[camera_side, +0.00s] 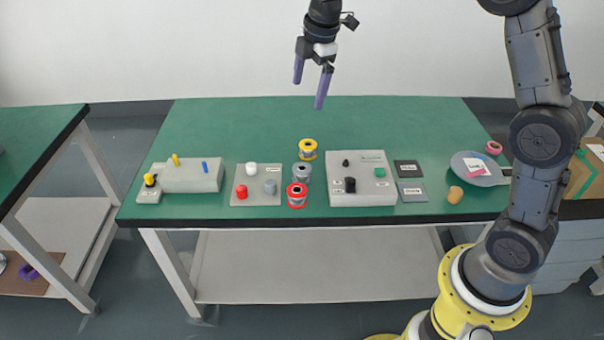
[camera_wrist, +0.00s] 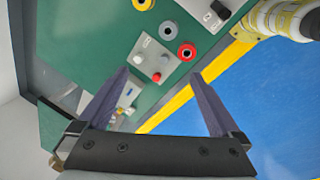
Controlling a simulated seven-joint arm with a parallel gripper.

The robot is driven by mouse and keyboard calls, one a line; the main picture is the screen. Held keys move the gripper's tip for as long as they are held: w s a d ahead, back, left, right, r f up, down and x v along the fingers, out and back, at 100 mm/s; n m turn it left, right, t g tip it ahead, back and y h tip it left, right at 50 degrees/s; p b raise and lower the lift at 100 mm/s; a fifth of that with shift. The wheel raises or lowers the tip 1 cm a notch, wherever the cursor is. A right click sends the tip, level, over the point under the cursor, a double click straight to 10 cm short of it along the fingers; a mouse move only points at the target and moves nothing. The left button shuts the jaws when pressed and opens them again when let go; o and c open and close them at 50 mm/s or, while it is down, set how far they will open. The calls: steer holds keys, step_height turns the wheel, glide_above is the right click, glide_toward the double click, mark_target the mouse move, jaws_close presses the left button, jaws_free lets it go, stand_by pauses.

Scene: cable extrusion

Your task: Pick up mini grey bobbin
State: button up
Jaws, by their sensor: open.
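The mini grey bobbin (camera_side: 302,174) stands on the green table between a yellow bobbin (camera_side: 307,149) behind it and a red bobbin (camera_side: 297,195) in front. In the wrist view the grey bobbin (camera_wrist: 168,30) is near the top, between the yellow bobbin (camera_wrist: 143,4) and the red bobbin (camera_wrist: 187,52). My gripper (camera_side: 310,90) is open, with two purple fingers pointing down, high above the back of the table. It also shows in the wrist view (camera_wrist: 165,85), with nothing held between its fingers.
A grey plate with red, white and grey knobs (camera_side: 258,199) lies left of the bobbins. A light box with black and green parts (camera_side: 361,179) stands on their right. A block with yellow and blue pegs (camera_side: 192,177) sits farther left. A round grey plate (camera_side: 478,170) lies far right.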

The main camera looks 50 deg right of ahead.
steer(key=w+d+f+g, duration=0.15)
steer(key=w+f, duration=0.25)
steer(key=f, duration=0.7)
steer(key=g, duration=0.1)
glide_above(303, 168)
steer(key=a, duration=0.1)
step_height(303, 168, down, 11)
steer(key=shift+s+d+f, duration=0.1)
steer(key=shift+s+f, duration=0.05)
steer(key=shift+f, duration=1.5)
steer(key=shift+s+f, duration=0.15)
steer(key=shift+f, duration=1.45)
steer(key=c, duration=1.5)
steer(key=shift+r, duration=0.15)
